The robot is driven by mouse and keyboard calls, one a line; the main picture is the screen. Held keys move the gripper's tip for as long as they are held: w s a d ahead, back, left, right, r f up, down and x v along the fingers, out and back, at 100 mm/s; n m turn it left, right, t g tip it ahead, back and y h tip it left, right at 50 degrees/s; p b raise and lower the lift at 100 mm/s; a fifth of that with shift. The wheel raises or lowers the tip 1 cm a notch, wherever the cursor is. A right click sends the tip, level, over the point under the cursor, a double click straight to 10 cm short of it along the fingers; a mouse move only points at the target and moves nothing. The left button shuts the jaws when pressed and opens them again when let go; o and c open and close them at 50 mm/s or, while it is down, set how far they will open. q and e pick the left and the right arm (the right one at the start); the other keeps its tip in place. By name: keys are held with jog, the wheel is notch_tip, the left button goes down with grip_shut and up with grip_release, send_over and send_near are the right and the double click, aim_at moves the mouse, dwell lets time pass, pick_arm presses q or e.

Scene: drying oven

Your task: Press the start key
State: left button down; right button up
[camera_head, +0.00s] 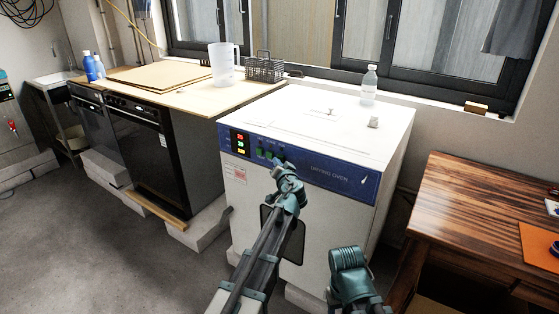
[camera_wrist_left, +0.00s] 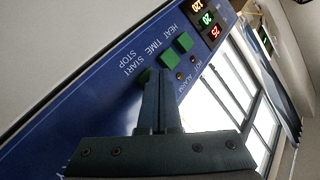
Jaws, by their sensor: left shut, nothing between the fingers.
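The drying oven (camera_head: 300,130) is a white box with a blue front panel (camera_head: 335,174). In the left wrist view, green keys (camera_wrist_left: 184,41) line the panel by the labels HEAT, TIME and START STOP. The start key (camera_wrist_left: 143,77), by the START STOP label, is mostly hidden behind my fingers. My left gripper (camera_wrist_left: 156,74) is shut and empty, its tips at that key; I cannot tell whether they touch it. In the head view my left gripper (camera_head: 281,163) is in front of the panel, below the keys (camera_head: 264,153). My right gripper's fingers do not show.
Lit displays (camera_head: 240,143) are left of the keys. A clear bottle (camera_head: 369,84) stands on the oven's top. A wooden table (camera_head: 470,225) is at the right. A counter (camera_head: 190,98) with a jug (camera_head: 223,64) and a wire basket (camera_head: 264,69) is at the left.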

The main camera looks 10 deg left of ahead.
pick_arm(q)
jog(key=shift+w+d, duration=0.25)
jog(key=shift+w, duration=0.35)
dwell(0.5)
dwell(0.3)
jog(key=shift+s+a, duration=0.2)
jog(key=shift+s, duration=0.4)
jog(key=shift+s+a, duration=0.2)
jog(key=shift+s, duration=0.4)
jog(key=s, duration=0.1)
jog(key=s+a, duration=0.1)
jog(key=s, duration=0.2)
jog(key=shift+s+a, duration=0.3)
jog(key=shift+a, duration=0.05)
